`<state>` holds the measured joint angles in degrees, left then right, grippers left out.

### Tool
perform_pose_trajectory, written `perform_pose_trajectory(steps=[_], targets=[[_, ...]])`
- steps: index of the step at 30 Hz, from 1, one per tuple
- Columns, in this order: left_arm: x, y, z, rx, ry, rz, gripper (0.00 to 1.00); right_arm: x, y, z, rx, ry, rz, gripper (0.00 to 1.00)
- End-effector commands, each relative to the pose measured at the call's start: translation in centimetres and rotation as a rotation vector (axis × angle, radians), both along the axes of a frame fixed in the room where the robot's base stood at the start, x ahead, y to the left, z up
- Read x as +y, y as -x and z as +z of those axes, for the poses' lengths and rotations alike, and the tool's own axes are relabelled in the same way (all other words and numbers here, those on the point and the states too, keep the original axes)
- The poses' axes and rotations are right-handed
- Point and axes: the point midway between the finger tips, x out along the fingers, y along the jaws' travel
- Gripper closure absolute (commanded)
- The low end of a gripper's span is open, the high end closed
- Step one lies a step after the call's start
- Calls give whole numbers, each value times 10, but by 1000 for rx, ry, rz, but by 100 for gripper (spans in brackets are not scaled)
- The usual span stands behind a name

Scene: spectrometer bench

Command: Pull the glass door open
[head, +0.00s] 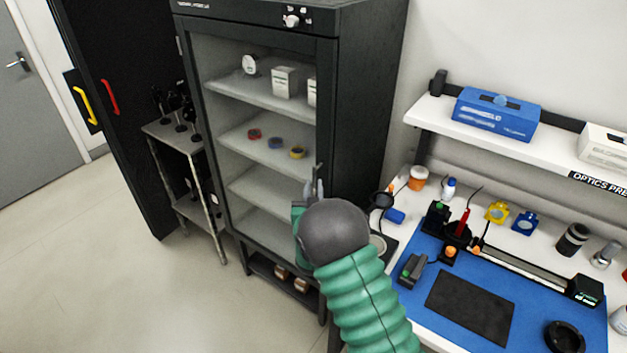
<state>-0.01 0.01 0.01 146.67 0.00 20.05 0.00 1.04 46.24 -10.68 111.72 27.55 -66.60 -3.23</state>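The glass door (240,165) is the front of a tall black cabinet (365,90) and looks shut in its frame. White shelves with small boxes and coloured rolls show through it. My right gripper (314,188) is at the right edge of the door, around mid-height, where a dark upright handle (318,172) shows just above it. My own wrist and green-sleeved arm hide most of the gripper and the lower part of the handle. I cannot tell whether the fingers are open or shut on the handle. My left gripper is not in view.
A workbench (413,185) with a blue mat (540,300) and optics parts stands close on the right, beside my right arm. A small metal cart (165,133) stands left of the cabinet. The floor (110,260) in front and to the left is clear.

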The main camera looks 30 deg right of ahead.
Motion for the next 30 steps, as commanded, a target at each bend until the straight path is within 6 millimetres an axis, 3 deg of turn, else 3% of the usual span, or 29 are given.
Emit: perform_pose_trajectory(steps=[6,13,18,30], targets=[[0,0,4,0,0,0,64,-12,-20,-1,1,0,1,81],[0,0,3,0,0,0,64,-13,-20,-1,1,0,1,81],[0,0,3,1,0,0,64,-13,-20,-1,1,-1,1,100],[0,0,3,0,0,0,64,-13,-20,0,0,0,1,100]])
